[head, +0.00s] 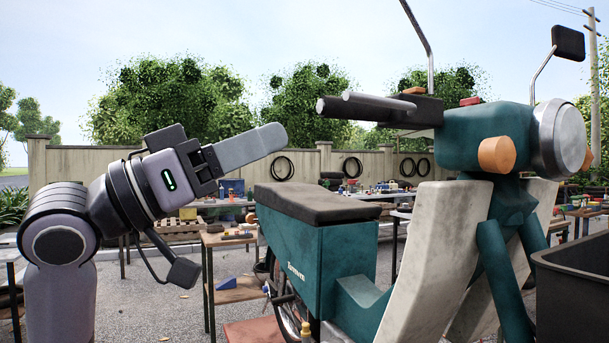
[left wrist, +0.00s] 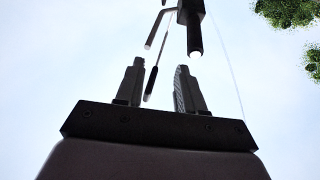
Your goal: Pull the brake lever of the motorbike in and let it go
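The teal and cream motorbike (head: 316,258) stands right of my left arm, with a dark seat. In the left wrist view the bent thin rod, apparently the brake lever (left wrist: 157,30), comes off a dark block beside the thicker black grip (left wrist: 195,38). My left gripper (head: 275,137) is above the seat, short of the bars. In the left wrist view it is open (left wrist: 160,64), its fingertips below the rod's end, apparently touching nothing. My right gripper is out of view.
Mirror stalks rise from the handlebar, one with a dark mirror (head: 568,42). A dark bin (head: 575,290) stands at the lower right. Cluttered workbenches and a wall (head: 90,165) are behind. Open air surrounds my left gripper; a thin dark rod (left wrist: 152,82) shows between its fingers, its depth unclear.

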